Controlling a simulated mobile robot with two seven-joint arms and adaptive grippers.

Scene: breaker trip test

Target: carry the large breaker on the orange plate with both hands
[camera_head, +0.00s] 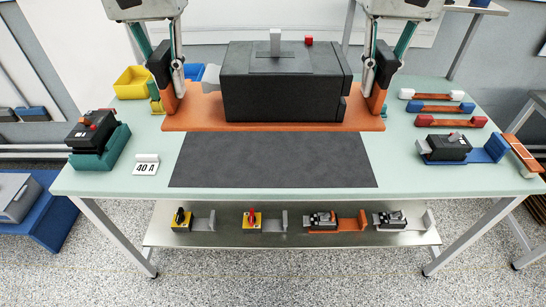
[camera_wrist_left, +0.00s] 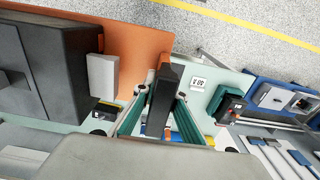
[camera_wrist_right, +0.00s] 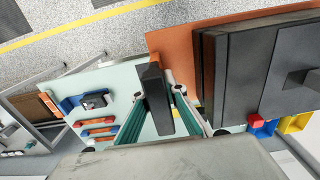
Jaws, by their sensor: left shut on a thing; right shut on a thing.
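The large dark grey breaker (camera_head: 285,85) stands upright on the orange plate (camera_head: 205,117), with a light grey lever and a small red block on top. My left gripper (camera_head: 175,82) is shut on the dark upright handle at the plate's left end. The left wrist view shows this handle (camera_wrist_left: 160,105) between the fingers. My right gripper (camera_head: 370,82) is shut on the matching handle at the right end, also seen in the right wrist view (camera_wrist_right: 156,100). I cannot tell whether the plate touches the table.
A dark mat (camera_head: 272,160) lies clear in front of the plate. A small breaker on a green block (camera_head: 98,145) and a "40 A" card (camera_head: 146,165) are at left. Red and blue handled bars (camera_head: 440,108) and another breaker (camera_head: 446,148) are at right. A yellow bin (camera_head: 132,83) stands behind.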

